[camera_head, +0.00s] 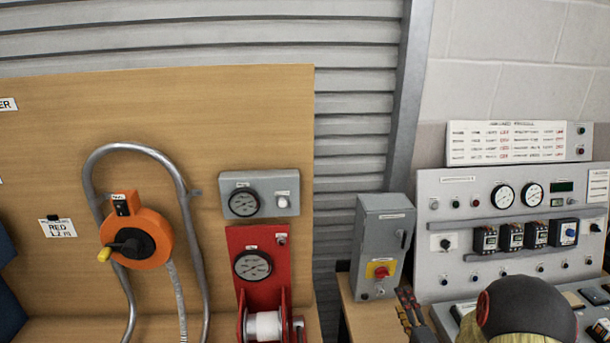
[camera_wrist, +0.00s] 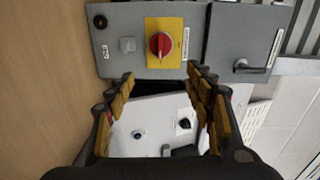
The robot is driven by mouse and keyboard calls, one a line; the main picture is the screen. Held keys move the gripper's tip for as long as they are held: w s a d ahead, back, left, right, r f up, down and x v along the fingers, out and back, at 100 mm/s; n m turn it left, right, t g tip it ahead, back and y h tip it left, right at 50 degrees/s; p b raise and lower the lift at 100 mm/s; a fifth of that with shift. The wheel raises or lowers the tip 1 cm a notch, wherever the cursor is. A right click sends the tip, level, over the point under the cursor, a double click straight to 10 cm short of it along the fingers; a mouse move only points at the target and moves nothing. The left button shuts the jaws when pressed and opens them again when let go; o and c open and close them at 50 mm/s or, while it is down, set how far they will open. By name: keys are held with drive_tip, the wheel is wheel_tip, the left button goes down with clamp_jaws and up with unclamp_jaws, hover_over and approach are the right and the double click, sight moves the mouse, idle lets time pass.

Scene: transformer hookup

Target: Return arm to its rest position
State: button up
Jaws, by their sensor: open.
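My gripper (camera_wrist: 160,76) is open and empty in the wrist view, with its padded fingers spread apart. It also shows at the lower edge of the head view (camera_head: 408,302), just right of the grey switch box (camera_head: 379,228). In the wrist view the box (camera_wrist: 225,45) and its red rotary knob (camera_wrist: 160,44) on a yellow plate lie beyond the fingertips. A pale panel (camera_wrist: 150,125) with dark knobs shows between the fingers. Contact with the box or panel cannot be told. Part of my arm shows at the lower right of the head view.
A control panel (camera_head: 460,233) with gauges and breakers stands at the right. At the left, a wooden board (camera_head: 230,120) carries an orange cable reel (camera_head: 157,225), a grey gauge box (camera_head: 262,180) and a red gauge unit (camera_head: 245,240). A shuttered wall (camera_head: 350,130) is behind.

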wheel_tip(320, 180, up, 9)
drive_tip(key=w+a+n+g+h, duration=0.1)
drive_tip(key=w+a+n+g, duration=0.15)
drive_tip(key=n, duration=0.25)
drive_tip(key=s+a+r+n+g+h, duration=0.1)
drive_tip(key=s+a+r+n+g, duration=0.25)
drive_tip(key=s+r, duration=0.35)
drive_tip(key=s+a+r+n+g, duration=0.2)
drive_tip(key=s+a+n, duration=0.1)
drive_tip(key=s, duration=0.6)
drive_tip(key=s+a+r+n+g+y, duration=0.1)
drive_tip(key=s+a+r+n+g, duration=0.1)
drive_tip(key=s, duration=0.7)
drive_tip(key=s+a+r+n+g+y, duration=0.1)
drive_tip(key=s+a+n, duration=0.3)
drive_tip(key=s, duration=0.5)
drive_tip(key=shift+s+a+r+g, duration=0.4)
drive_tip(key=shift+a+g, duration=0.1)
drive_tip(key=shift+a, duration=0.4)
drive_tip(key=shift+c, duration=0.5)
